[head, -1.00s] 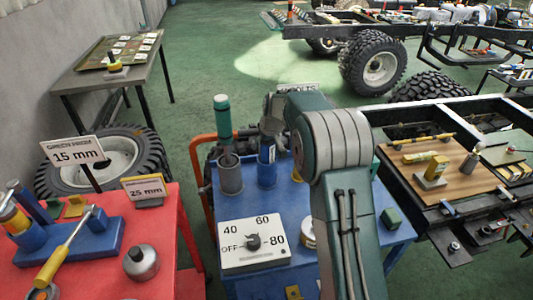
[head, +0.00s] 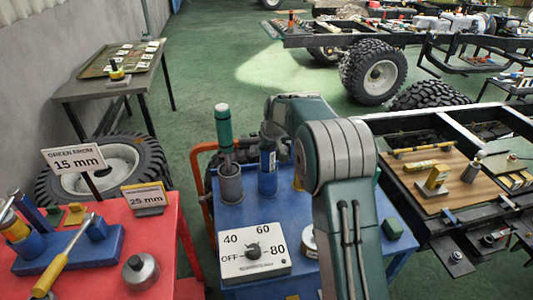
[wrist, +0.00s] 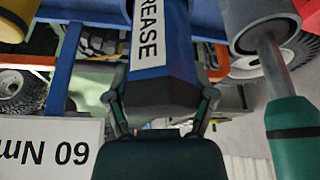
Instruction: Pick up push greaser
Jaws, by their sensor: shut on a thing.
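The push greaser is a blue tube with a white label reading "REASE" in the wrist view (wrist: 172,70). Part of its label is cut off by the frame edge. My gripper (wrist: 160,96) has one finger on each side of the tube's end and is shut on it. In the head view the blue greaser (head: 268,172) stands upright over the blue table (head: 312,284). My wrist is above it, and my fingers there are mostly hidden by my arm. I cannot tell whether its base touches the table.
A green-handled tool (head: 224,125) stands in a grey cup (head: 230,184) just left of the greaser. A white dial panel (head: 253,252) is in front. A red table (head: 165,235) with tools is at left. A chassis with a wooden board (head: 450,185) is at right.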

